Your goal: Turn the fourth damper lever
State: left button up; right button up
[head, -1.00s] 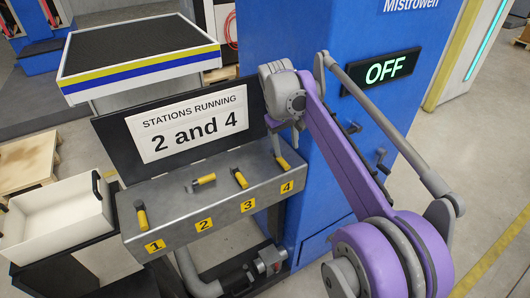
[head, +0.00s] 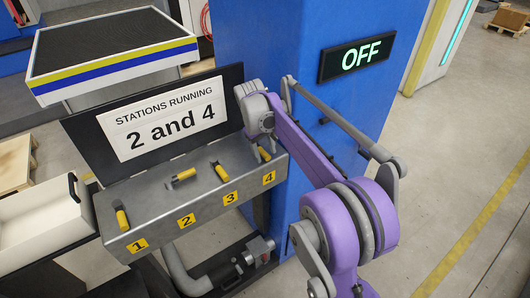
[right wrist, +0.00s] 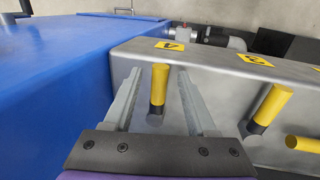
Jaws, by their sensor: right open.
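The fourth damper lever (head: 264,153) has a yellow handle and sits on the grey metal box (head: 150,202) above label 4. In the right wrist view this lever (right wrist: 158,84) stands between the two fingers of my open right gripper (right wrist: 159,74), with a visible gap on each side. Its yellow end points toward label 4. In the head view my right gripper (head: 260,141) partly hides the lever. Lever 1 (head: 121,217) points to the front, lever 2 (head: 183,175) lies sideways, and lever 3 (head: 221,172) is slanted. My left gripper is not in view.
A sign (head: 163,119) behind the levers reads "STATIONS RUNNING 2 and 4". A blue cabinet (head: 290,60) stands close beside lever 4, with a display (head: 357,57) reading "OFF". A white bin (head: 42,225) stands at the left. A pipe (head: 187,272) runs below the box.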

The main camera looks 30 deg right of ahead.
jog(key=shift+f, duration=0.15)
jog(key=shift+c, duration=0.4)
grip_shut()
dwell(1.0)
